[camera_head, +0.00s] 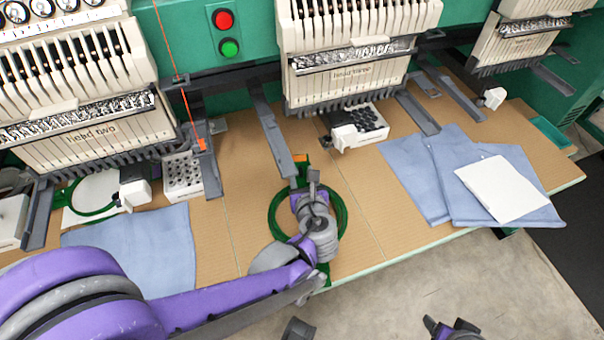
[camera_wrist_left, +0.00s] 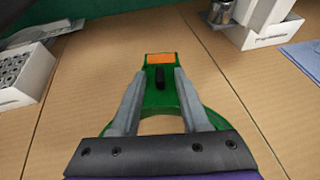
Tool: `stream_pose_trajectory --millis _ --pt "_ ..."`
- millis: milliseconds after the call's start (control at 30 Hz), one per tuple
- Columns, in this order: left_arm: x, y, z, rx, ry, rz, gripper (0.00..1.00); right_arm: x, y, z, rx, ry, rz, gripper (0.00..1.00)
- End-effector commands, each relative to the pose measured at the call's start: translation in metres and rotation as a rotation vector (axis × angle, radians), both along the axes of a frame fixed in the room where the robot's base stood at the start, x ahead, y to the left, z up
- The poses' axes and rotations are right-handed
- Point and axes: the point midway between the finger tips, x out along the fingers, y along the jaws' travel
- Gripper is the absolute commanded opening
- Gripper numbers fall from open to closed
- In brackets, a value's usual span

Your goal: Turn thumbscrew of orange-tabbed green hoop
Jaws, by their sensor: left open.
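The green hoop (camera_head: 274,210) lies on the tan table in the middle of the head view, partly covered by my left arm. Its orange tab (camera_head: 302,158) points away from me; the tab also shows in the left wrist view (camera_wrist_left: 160,58). A small black thumbscrew (camera_wrist_left: 160,78) stands on the hoop just in front of the tab. My left gripper (camera_head: 305,181) is above the hoop. In the left wrist view its open fingers (camera_wrist_left: 160,73) lie one on each side of the thumbscrew, with a gap on both sides. I cannot tell their exact height.
Embroidery heads (camera_head: 345,55) line the back. A grey bar (camera_head: 275,140) reaches toward the hoop's far side. A white box with holes (camera_head: 183,176) and blue cloth (camera_head: 135,245) lie left; folded blue cloth (camera_head: 415,180) with a white sheet (camera_head: 500,187) lies right. Another green hoop (camera_head: 92,195) is far left.

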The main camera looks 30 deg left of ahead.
Motion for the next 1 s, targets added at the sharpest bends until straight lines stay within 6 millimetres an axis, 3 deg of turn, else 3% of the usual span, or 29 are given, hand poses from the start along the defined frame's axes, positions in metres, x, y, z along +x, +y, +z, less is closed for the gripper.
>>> stream_pose_trajectory --millis 167,600,1000 --pt "-0.009 -0.009 0.006 -0.001 0.001 -0.003 0.45 0.000 0.000 0.003 0.000 -0.001 0.000 0.68" --pt "-0.066 -0.055 0.036 -0.002 0.000 -0.006 0.45 0.002 0.000 0.018 0.000 -0.006 0.000 0.68" --pt "-0.078 -0.063 0.042 0.000 0.000 0.000 0.45 0.002 0.000 0.020 0.000 -0.006 0.000 0.68"
